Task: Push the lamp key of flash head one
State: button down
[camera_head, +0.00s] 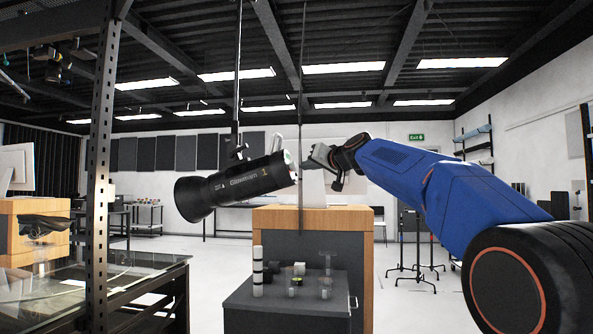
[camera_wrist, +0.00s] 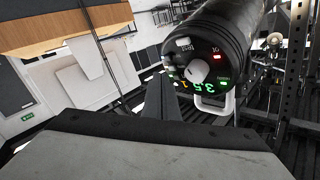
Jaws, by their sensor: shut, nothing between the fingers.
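Flash head one (camera_head: 240,186) is a black cylinder with an orange 1, hanging from a ceiling pole and tilted, its wide end to the lower left. In the wrist view, the round rear panel of flash head one (camera_wrist: 198,62) faces me. It has a white dial (camera_wrist: 196,71), a green 3.5 readout (camera_wrist: 188,88), a pale key (camera_wrist: 183,42), a red light (camera_wrist: 217,57) and a green light (camera_wrist: 222,83). The labels are too small to tell which key is the lamp key. My gripper (camera_head: 312,163) is shut and empty beside the rear end; its fingers (camera_wrist: 158,88) point at the panel's edge. Contact is unclear.
A white handle (camera_wrist: 212,104) sticks out beside the panel. A thin vertical pole (camera_head: 301,90) stands close to my gripper. Below are a dark cart (camera_head: 285,312) with small items and a wooden cabinet (camera_head: 355,222). A metal rack post (camera_head: 99,170) stands at left.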

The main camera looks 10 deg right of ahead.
jog(key=shift+w+a+f, duration=0.2)
jog(key=shift+w+a, duration=0.05)
jog(key=shift+a, duration=0.3)
dwell(0.9)
jog(key=shift+s+d+r, duration=0.15)
jog(key=shift+d, duration=0.25)
jog(key=shift+s+d+r, duration=0.1)
jog(key=shift+s+d, duration=0.05)
jog(key=shift+d, duration=0.2)
jog(key=s+d+r, duration=0.1)
jog(key=s+d, duration=0.1)
jog(key=d, duration=0.3)
jog(key=shift+d+r, duration=0.2)
jog(key=shift+r, duration=0.2)
jog(key=shift+s, duration=0.1)
dwell(0.4)
